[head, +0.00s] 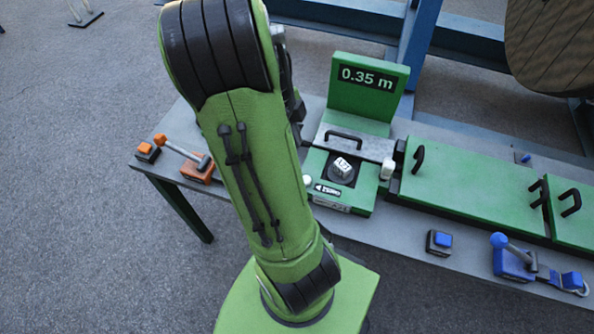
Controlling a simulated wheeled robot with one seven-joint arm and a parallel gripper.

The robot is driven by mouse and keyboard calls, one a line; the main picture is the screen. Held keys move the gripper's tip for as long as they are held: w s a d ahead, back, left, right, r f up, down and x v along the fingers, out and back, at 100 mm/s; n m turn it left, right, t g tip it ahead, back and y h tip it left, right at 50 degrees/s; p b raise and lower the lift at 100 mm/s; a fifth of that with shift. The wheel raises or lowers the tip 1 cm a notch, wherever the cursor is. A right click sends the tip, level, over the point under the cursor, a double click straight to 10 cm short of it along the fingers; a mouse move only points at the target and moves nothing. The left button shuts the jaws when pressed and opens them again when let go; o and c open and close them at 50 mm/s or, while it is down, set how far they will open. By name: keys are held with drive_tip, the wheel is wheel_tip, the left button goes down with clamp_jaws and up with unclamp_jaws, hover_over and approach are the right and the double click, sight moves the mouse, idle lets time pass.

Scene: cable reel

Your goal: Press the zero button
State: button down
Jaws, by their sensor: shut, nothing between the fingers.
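A green length counter (367,95) stands on the table, and its display (366,78) reads 0.35 m. No button with a readable zero label shows. A small black box with a blue button (442,239) sits at the front of the table, right of the counter. A black box with an orange button (146,149) sits at the table's left end. My green arm rises in front of the counter's left side and hides part of the table. My gripper's fingertips do not show; the arm hides that area.
An orange lever (184,152) stands beside the orange button. A blue lever (506,251) with a blue clamp stands at the right front. Long green covers (470,180) with black handles run right from the counter. A large reel (550,45) and blue frame stand behind.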

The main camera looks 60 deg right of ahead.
sight(307, 180)
drive_tip(key=b+x, duration=0.1)
drive_tip(key=x, duration=0.3)
drive_tip(key=b+x, duration=0.1)
drive_tip(key=x, duration=0.3)
drive_tip(key=w+b+x, duration=0.1)
drive_tip(key=x, duration=0.4)
drive_tip(key=shift+a+f, duration=0.15)
drive_tip(key=shift+f, duration=0.1)
drive_tip(key=shift+f+b, duration=0.3)
drive_tip(key=shift+f, duration=0.1)
drive_tip(key=shift+f, duration=0.1)
